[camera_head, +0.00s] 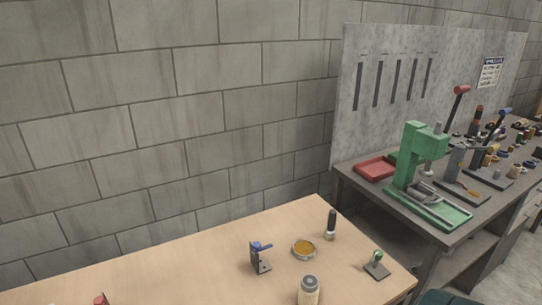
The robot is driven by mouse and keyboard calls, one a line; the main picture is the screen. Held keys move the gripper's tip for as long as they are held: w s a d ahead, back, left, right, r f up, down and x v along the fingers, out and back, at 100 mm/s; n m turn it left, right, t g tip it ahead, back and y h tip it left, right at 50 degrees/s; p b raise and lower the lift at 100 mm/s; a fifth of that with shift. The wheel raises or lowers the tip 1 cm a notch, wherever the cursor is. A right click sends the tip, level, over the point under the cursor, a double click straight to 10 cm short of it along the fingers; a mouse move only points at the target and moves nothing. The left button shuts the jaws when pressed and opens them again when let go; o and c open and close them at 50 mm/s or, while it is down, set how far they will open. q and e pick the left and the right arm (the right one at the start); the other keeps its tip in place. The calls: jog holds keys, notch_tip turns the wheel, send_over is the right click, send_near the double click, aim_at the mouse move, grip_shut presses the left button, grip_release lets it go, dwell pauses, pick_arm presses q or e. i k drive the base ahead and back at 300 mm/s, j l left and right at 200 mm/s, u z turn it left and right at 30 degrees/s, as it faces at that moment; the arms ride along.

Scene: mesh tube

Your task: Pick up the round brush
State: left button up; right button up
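A dark-handled thing with a pale lower end (331,224) stands upright near the far right edge of the light wooden table (190,270). It looks like the round brush, but it is too small to be sure. A round tin with orange-brown contents (303,248) stands just to its left and nearer. Neither of my grippers is in view.
A blue-handled metal clamp (260,258), a pale canister (308,291) and a green-knobbed piece on a flat base (376,264) share the table. A cut-off red thing (100,299) is at the bottom left. A grey bench (350,180) with a green press (418,165) stands right.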

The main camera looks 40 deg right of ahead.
aim_at(330, 230)
jog(key=z, duration=1.85)
